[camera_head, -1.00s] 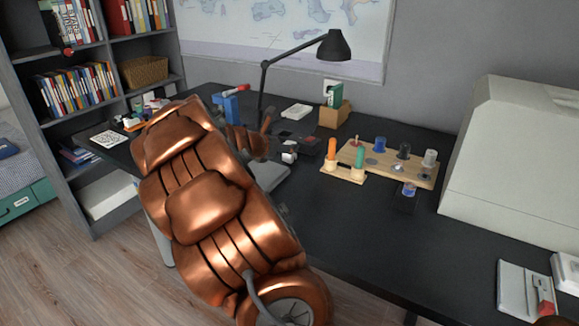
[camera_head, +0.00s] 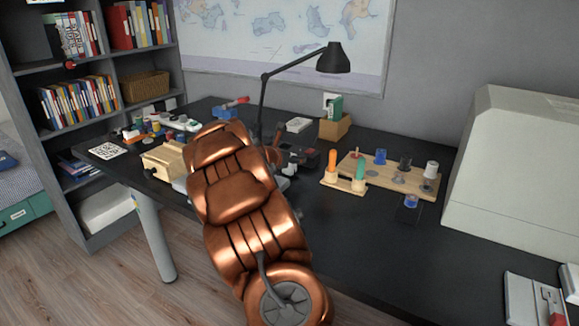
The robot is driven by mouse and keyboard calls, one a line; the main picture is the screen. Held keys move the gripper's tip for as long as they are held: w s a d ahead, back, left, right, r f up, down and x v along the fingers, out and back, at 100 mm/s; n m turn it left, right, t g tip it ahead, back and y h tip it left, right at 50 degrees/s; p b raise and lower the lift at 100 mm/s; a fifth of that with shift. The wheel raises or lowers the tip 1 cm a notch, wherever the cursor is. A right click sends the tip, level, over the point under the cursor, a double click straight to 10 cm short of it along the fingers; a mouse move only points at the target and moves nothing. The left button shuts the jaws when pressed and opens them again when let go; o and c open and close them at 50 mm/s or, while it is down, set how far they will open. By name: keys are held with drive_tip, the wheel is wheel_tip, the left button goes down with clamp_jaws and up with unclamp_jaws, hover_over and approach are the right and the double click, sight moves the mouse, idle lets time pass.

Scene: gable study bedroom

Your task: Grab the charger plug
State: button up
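My copper-coloured arm reaches from the bottom centre of the head view up over the desk (camera_head: 400,235). My dark gripper (camera_head: 300,158) is partly visible beyond the arm, low over the desk near the lamp base. The arm covers part of it, and its fingertips are too small and dark to show whether it is open or shut. I cannot pick out the charger plug for certain; the area around the gripper is dark and partly hidden.
A black desk lamp (camera_head: 334,60) rises behind the gripper. A wooden box (camera_head: 335,127) stands at the back. A wooden peg board (camera_head: 385,176) lies to the right, near a large pale case (camera_head: 510,175). A wooden block (camera_head: 165,160) and small items lie left.

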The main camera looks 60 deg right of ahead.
drive_tip(key=shift+d+f, duration=0.1)
drive_tip(key=shift+d, duration=0.1)
clamp_jaws()
idle(0.5)
